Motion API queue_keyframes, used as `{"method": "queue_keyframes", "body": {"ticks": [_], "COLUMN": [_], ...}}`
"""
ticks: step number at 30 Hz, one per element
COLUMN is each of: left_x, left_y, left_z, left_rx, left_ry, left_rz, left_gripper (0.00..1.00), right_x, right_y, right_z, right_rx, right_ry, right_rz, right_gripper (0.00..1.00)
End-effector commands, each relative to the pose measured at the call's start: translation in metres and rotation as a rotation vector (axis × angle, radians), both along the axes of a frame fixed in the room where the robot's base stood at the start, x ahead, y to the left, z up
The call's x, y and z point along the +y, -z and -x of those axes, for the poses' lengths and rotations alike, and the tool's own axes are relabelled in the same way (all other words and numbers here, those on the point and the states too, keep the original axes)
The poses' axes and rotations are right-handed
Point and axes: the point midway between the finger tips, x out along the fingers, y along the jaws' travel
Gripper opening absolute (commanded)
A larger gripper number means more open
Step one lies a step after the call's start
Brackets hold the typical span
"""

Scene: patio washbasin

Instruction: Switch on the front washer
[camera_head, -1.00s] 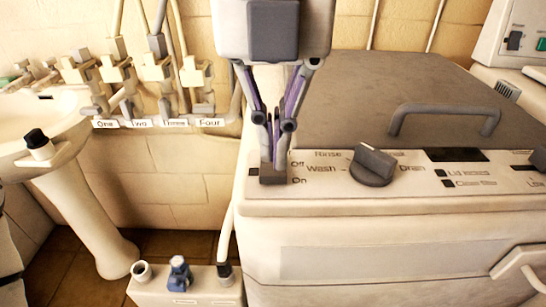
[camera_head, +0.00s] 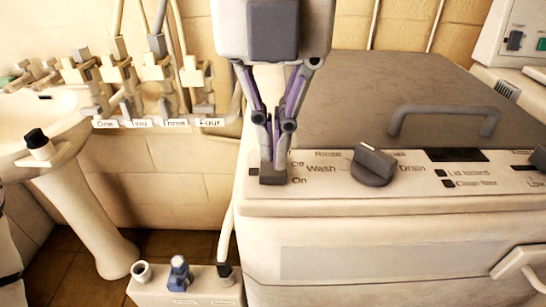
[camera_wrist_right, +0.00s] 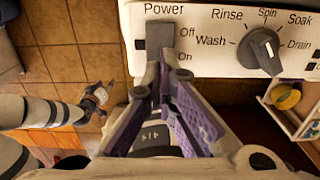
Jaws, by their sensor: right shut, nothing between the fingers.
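The front washer (camera_head: 360,255) is a white machine with a grey lid and a control panel. Its dark power switch (camera_wrist_right: 141,44) sits left of the Off and On labels; a small part of it shows in the head view (camera_head: 254,172). My right gripper (camera_head: 272,172) is shut and empty.
A grey dial (camera_head: 373,165) stands right of the fingertips. A lid handle (camera_head: 445,117) rises behind it. A basin (camera_head: 40,110) and several labelled taps (camera_head: 155,75) are at the left. A low box (camera_head: 190,290) stands beside the washer.

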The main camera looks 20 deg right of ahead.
Motion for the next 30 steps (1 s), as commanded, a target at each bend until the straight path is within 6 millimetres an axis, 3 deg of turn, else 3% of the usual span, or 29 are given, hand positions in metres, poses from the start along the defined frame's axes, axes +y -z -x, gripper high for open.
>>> {"method": "queue_keyframes", "body": {"ticks": [30], "left_x": [0.000], "left_y": [0.000], "left_z": [0.000], "left_rx": [0.000], "left_ry": [0.000], "left_rz": [0.000], "left_gripper": [0.40], "right_x": [0.000], "right_y": [0.015], "right_z": [0.000], "right_rx": [0.000], "right_ry": [0.000], "right_rz": [0.001], "right_gripper": [0.00]}}
